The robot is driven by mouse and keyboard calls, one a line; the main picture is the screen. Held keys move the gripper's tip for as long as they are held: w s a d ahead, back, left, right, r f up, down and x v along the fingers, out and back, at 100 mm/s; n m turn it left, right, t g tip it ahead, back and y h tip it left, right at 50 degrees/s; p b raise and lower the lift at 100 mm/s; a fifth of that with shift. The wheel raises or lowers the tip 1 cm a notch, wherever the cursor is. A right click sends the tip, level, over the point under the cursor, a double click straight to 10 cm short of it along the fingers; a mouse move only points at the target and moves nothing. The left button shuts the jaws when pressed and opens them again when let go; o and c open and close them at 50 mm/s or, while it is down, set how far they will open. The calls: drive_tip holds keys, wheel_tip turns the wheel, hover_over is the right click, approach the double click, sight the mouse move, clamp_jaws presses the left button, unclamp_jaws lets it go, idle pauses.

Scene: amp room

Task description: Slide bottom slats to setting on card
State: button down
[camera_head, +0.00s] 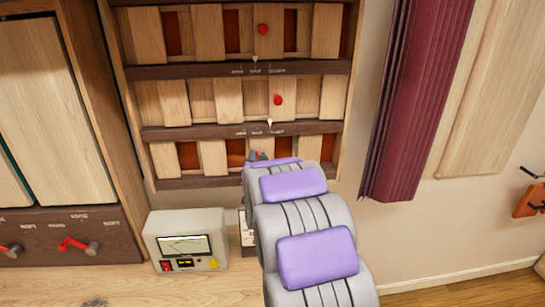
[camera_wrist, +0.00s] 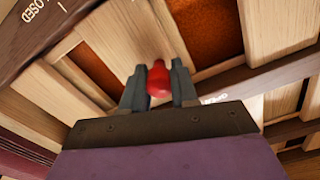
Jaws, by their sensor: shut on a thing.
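The wooden bottom slats (camera_head: 213,157) are the lowest of three rows in the wall frame, with reddish-brown gaps between them. My gripper (camera_head: 258,156) is at the right part of this row. In the wrist view, my gripper (camera_wrist: 158,88) is shut on a red knob (camera_wrist: 158,77), with a dark finger on each side. A rail there bears the word CLOSED at upper left, and another label is partly covered. A small card (camera_head: 247,236) stands below, partly hidden by my arm; its setting is unreadable.
The upper and middle slat rows have red knobs (camera_head: 263,29) and white pointers over labelled rails (camera_head: 250,70). A grey meter box (camera_head: 187,240) stands below on the left. A maroon curtain (camera_head: 412,100) hangs on the right. A cabinet with red-handled levers (camera_head: 78,245) is at left.

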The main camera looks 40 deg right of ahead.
drive_tip(key=shift+w+a+r, duration=0.25)
drive_tip(key=shift+w+a, duration=0.25)
drive_tip(key=shift+a, duration=0.2)
drive_tip(key=c, duration=0.9)
unclamp_jaws()
drive_tip(key=shift+w+a+f, duration=0.15)
drive_tip(key=shift+a, duration=0.05)
drive_tip(key=shift+o, duration=0.2)
drive_tip(key=shift+f, duration=0.1)
